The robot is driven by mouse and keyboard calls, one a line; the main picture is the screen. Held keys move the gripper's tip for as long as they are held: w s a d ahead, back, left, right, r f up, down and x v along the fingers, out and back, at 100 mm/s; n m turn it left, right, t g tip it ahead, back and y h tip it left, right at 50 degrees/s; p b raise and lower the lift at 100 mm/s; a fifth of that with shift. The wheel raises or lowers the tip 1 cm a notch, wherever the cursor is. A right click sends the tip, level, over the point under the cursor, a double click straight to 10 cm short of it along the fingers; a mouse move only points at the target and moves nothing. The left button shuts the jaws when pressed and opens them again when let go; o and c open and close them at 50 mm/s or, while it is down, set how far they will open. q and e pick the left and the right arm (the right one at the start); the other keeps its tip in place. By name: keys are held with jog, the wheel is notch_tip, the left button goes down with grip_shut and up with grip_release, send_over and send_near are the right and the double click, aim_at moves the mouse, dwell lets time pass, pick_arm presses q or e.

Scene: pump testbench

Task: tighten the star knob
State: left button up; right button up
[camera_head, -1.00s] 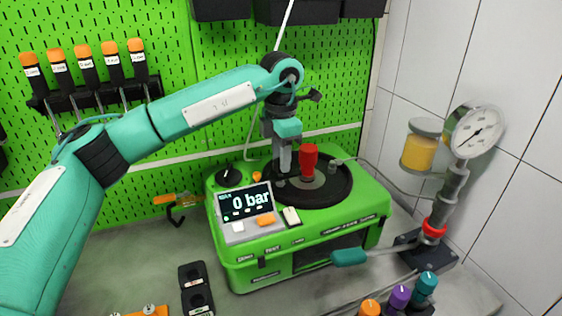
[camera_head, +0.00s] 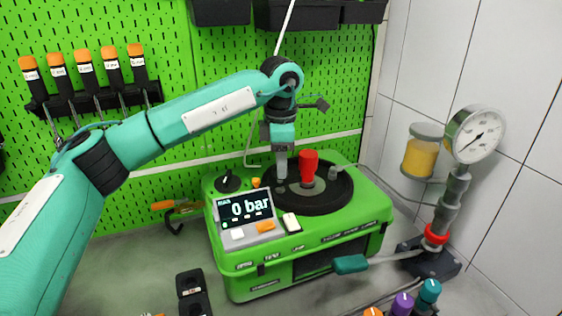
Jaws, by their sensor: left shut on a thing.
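The green testbench (camera_head: 240,272) stands in the middle of the table, with a round black plate (camera_head: 325,200) on top. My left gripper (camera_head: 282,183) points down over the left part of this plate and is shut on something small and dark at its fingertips. I take that to be the star knob, but the gripper hides most of it and its shape is not clear. A red upright part (camera_head: 309,166) stands on the plate just right of the gripper, apart from it. My right gripper is not in view.
A display (camera_head: 246,208) on the bench reads 0 bar. Screwdrivers (camera_head: 88,73) hang on the green pegboard. The table's left part is mostly clear.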

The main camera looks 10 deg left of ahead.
pick_arm(q)
jog(key=shift+r, duration=0.1)
jog(key=o, duration=1)
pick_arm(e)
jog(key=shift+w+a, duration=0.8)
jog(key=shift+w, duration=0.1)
